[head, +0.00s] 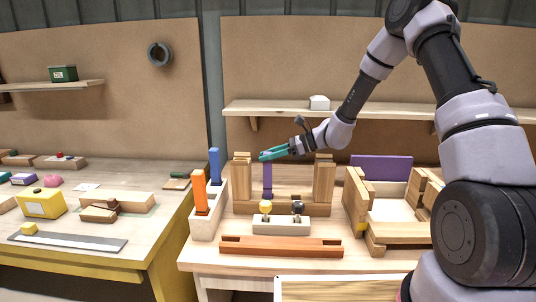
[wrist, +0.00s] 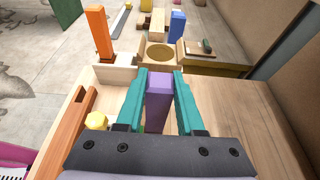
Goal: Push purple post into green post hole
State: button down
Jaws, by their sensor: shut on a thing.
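The purple post (head: 267,180) is upright above the wooden base (head: 318,208) between two pairs of wooden uprights; I cannot tell whether its lower end is seated in a hole. My gripper (head: 266,155), with teal fingers, reaches in from the right and is at the post's top. In the wrist view the purple post (wrist: 158,98) sits between the two fingers of my gripper (wrist: 159,76), which is shut on it. I cannot make out a green post or identify its hole.
A pale holder (head: 207,222) with an orange post (head: 199,190) and a blue post (head: 214,167) stands at left. A small block with yellow and dark knobs (head: 281,225) and an orange-brown grooved bar (head: 281,246) lie in front. A wooden box (head: 392,232) stands right.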

jog(key=shift+f, duration=0.65)
jog(key=shift+c, duration=2.2)
grip_release()
jog(key=shift+d, duration=0.1)
jog(key=v, duration=1)
jog(key=shift+d, duration=0.3)
jog(key=shift+r, duration=0.1)
